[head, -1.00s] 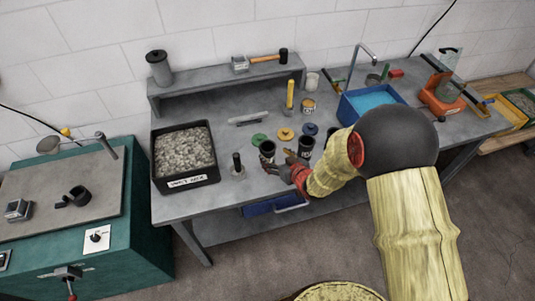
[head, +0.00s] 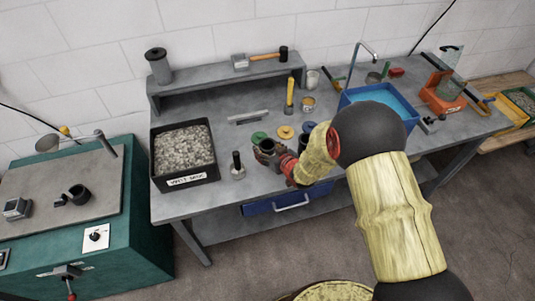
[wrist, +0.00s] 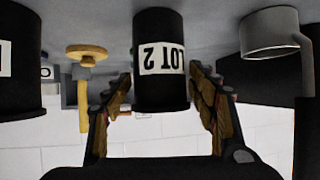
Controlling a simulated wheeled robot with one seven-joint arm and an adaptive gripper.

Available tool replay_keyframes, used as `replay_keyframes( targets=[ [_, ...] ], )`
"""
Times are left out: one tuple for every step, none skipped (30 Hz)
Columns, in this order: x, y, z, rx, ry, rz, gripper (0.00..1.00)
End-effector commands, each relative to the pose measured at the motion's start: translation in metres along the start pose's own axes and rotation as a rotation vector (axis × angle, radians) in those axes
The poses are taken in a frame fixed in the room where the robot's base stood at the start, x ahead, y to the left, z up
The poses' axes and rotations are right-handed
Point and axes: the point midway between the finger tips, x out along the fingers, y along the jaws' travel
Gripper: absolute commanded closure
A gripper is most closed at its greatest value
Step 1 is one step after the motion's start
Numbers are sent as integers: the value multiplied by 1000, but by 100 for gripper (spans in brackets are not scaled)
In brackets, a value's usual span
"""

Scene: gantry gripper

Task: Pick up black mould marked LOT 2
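The black mould marked LOT 2 (wrist: 160,85) stands between my gripper's two fingers in the wrist view, which is upside down. Its white label faces the camera. My gripper (wrist: 162,103) is open, with one finger on each side; I see no clear contact. In the head view, my gripper (head: 268,155) is at the front of the bench, around the black mould (head: 266,146), which it partly hides. Another black mould (wrist: 18,70) with a partly cut-off label stands at the left of the wrist view. My arm hides much of that area in the head view.
A black tray of grey granules (head: 184,178) and a small post with a metal base (head: 238,170) stand left of my gripper. A blue basin (head: 350,97) is at the right.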

Motion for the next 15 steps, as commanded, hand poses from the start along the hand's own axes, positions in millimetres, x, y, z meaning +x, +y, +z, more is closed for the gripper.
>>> replay_keyframes(
  targets=[
    [0, 0, 0, 0, 0, 0, 47],
    [0, 0, 0, 0, 0, 0, 48],
    [0, 0, 0, 0, 0, 0, 51],
    [0, 0, 0, 0, 0, 0, 52],
    [0, 0, 0, 0, 0, 0, 54],
    [0, 0, 0, 0, 0, 0, 56],
    [0, 0, 0, 0, 0, 0, 58],
    [0, 0, 0, 0, 0, 0, 60],
    [0, 0, 0, 0, 0, 0, 62],
    [0, 0, 0, 0, 0, 0, 64],
    [0, 0, 0, 0, 0, 0, 65],
    [0, 0, 0, 0, 0, 0, 68],
    [0, 0, 0, 0, 0, 0, 69],
    [0, 0, 0, 0, 0, 0, 71],
    [0, 0, 0, 0, 0, 0, 73]
  ],
)
